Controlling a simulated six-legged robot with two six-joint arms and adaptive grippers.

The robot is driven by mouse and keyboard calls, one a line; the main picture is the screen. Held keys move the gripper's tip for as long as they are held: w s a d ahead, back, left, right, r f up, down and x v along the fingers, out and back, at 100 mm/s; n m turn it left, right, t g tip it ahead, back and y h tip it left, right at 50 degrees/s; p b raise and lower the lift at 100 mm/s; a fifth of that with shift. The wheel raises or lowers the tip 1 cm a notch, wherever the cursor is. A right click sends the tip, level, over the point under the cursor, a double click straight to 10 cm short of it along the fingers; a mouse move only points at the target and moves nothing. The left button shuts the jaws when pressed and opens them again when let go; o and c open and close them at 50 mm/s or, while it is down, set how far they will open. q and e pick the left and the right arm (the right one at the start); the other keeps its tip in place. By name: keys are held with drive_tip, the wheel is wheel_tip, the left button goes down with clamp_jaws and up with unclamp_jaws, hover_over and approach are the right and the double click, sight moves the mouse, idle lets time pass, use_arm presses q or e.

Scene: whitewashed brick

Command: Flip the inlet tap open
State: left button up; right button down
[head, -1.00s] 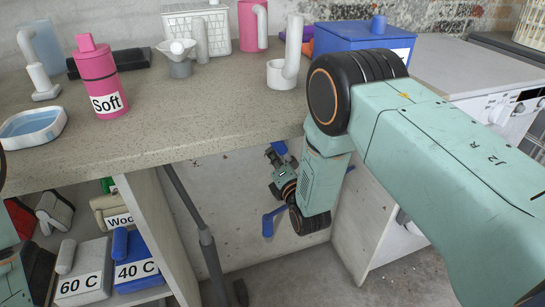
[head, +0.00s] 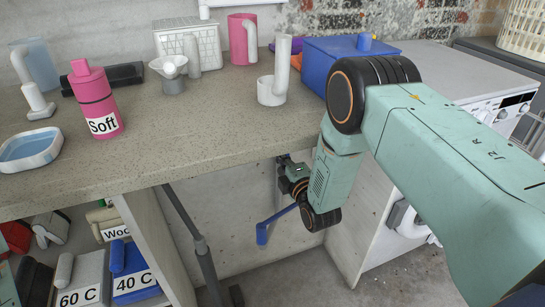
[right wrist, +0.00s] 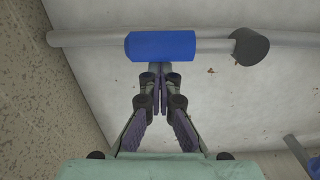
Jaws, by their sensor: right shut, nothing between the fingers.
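In the right wrist view a blue sleeve-like handle (right wrist: 160,46) lies across a grey bar, with a dark cap (right wrist: 250,46) at its right. I take it to be the inlet tap's lever. My right gripper (right wrist: 160,72) is shut and empty, its tips at the sleeve's lower edge; I cannot tell whether they touch. In the head view my right gripper (head: 288,165) is small, under the counter, and partly hidden by my arm. A blue lever (head: 278,220) shows below it, partly covered by my wrist. My left gripper is not in view.
The stone counter (head: 190,130) overhangs the space around my right arm. A pink Soft bottle (head: 97,105), a white pipe piece (head: 272,90) and a blue box (head: 318,62) stand on it. A grey pipe (head: 190,225) stands left of my arm; a white washing machine (head: 480,115) is at right.

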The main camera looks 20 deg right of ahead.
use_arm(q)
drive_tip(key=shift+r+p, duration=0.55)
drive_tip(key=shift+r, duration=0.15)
use_arm(e)
drive_tip(key=shift+d+m, duration=2.3)
drive_tip(key=shift+d, duration=0.35)
drive_tip(key=shift+w+r, duration=0.1)
